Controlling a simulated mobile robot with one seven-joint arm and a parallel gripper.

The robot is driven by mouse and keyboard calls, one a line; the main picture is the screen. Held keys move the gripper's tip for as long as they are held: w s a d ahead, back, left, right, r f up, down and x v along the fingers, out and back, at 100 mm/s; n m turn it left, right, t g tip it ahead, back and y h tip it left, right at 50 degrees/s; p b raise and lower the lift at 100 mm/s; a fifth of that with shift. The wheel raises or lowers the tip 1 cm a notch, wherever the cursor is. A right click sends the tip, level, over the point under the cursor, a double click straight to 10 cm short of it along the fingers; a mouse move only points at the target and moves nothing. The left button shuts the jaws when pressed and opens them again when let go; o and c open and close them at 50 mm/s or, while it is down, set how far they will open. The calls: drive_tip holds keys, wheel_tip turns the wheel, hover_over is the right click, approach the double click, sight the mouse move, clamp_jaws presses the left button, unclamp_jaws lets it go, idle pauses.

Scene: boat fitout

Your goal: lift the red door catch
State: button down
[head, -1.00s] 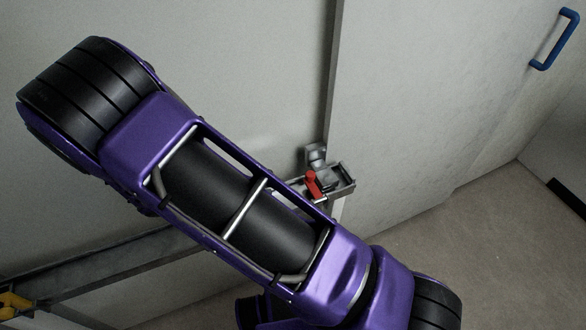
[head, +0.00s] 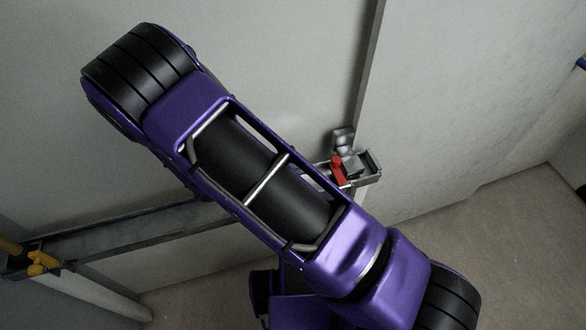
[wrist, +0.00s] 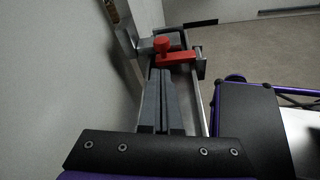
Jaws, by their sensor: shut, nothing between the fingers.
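The red door catch (head: 338,168) sits at the right end of a grey metal rail, by the edge of a pale door panel. In the wrist view the catch (wrist: 174,56) is a red bar with a round knob on top, lying across the rail. My gripper (wrist: 160,72) is shut and empty, its dark fingers pointing along the rail at the catch. The fingertips look just short of the red bar; I cannot tell whether they touch it. My arm hides the gripper in the head view.
The grey rail (head: 130,232) runs left along the wall to a yellow part (head: 42,263) at its other end. The pale door panel (head: 470,110) stands right of the catch. A blue handle (head: 581,63) just shows at the right edge. Bare floor (head: 440,250) lies below.

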sight(339, 170)
drive_tip(key=x, duration=0.5)
idle(0.6)
drive_tip(key=shift+d+r, duration=0.1)
